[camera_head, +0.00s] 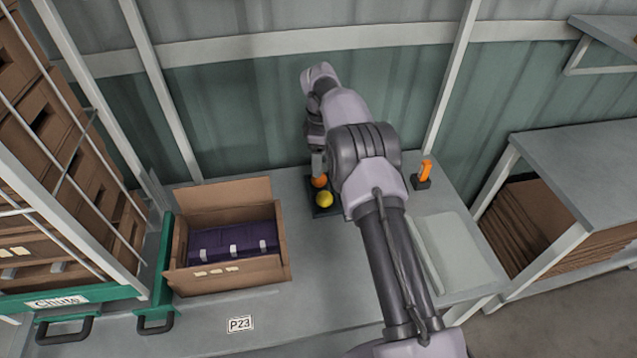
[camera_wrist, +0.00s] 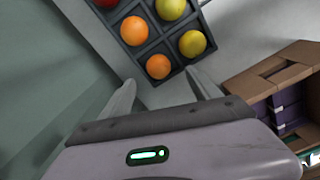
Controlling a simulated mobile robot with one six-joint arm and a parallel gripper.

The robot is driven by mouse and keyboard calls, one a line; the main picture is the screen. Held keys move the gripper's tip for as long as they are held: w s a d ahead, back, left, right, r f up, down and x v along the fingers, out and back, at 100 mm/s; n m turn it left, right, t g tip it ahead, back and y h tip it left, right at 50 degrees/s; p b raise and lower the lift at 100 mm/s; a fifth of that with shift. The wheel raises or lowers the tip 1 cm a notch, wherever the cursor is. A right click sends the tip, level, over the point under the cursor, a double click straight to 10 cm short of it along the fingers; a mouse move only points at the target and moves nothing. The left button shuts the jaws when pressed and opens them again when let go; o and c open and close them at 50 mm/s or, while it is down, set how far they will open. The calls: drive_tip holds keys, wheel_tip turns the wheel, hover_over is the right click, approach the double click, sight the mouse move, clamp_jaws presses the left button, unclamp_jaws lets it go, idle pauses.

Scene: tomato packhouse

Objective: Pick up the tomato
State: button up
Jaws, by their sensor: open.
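A dark compartment tray (camera_wrist: 146,48) holds several tomatoes in the wrist view. An orange tomato (camera_wrist: 158,66) is in its nearest corner. A yellow tomato (camera_wrist: 192,43) is to the right of it, and another orange tomato (camera_wrist: 134,30) is to the upper left. A second yellow tomato (camera_wrist: 170,8) and a red one (camera_wrist: 106,2) are cut by the top edge. My gripper (camera_wrist: 163,86) is open and empty, with the nearest orange tomato just beyond its fingertips. In the head view my arm hides much of the tray (camera_head: 318,213); a yellow tomato (camera_head: 324,199) and an orange one show.
An open cardboard box (camera_head: 228,282) with purple contents stands left of the tray on the grey bench (camera_head: 300,290). An orange-handled item (camera_head: 424,173) stands to the right near a pale pad (camera_head: 457,250). A corrugated wall (camera_head: 250,100) is close behind.

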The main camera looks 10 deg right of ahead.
sight(319, 180)
wheel_tip(319, 180, down, 8)
drive_tip(key=b, duration=0.3)
drive_tip(key=shift+w+b, duration=0.15)
drive_tip(key=shift+b, duration=0.15)
drive_tip(key=shift+r, duration=0.1)
drive_tip(key=c, duration=1)
